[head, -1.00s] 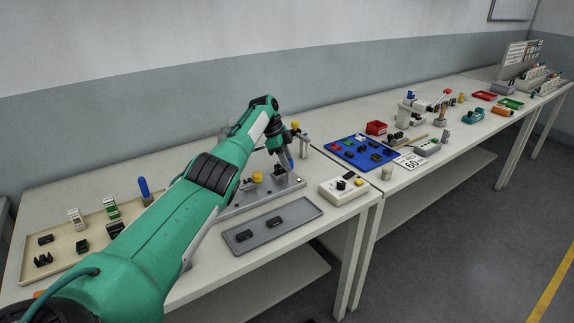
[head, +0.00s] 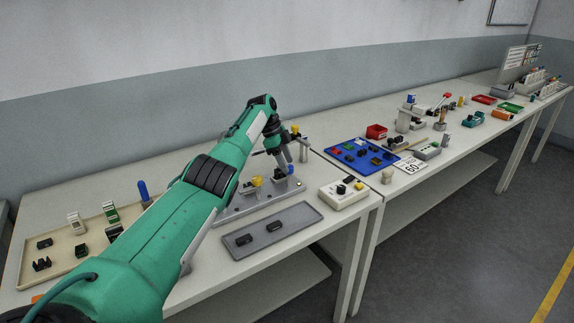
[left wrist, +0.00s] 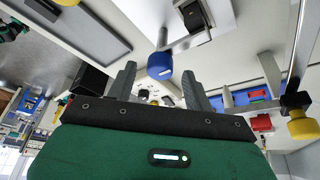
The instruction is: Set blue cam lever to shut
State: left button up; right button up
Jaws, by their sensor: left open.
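The blue cam lever's knob (left wrist: 160,66) shows in the left wrist view on a metal rod that runs to a dark part on the fixture. It sits between and just beyond my left gripper's fingertips (left wrist: 158,78). The fingers are apart, and I cannot tell whether they touch the knob. In the head view my left gripper (head: 286,161) is low over the right end of the grey fixture plate (head: 233,208). A bit of the blue knob (head: 291,169) shows at the fingers; the rest of the lever is hidden. My right gripper is in neither view.
A yellow knob (head: 257,181) stands on the plate; another yellow knob (head: 295,129) tops a post behind my gripper. A grey tray (head: 270,244) with black connectors lies in front. A control box (head: 343,194) is at the right. A beige tray (head: 60,268) lies left.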

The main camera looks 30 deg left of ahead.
pick_arm(q)
jog(key=v, duration=1.2)
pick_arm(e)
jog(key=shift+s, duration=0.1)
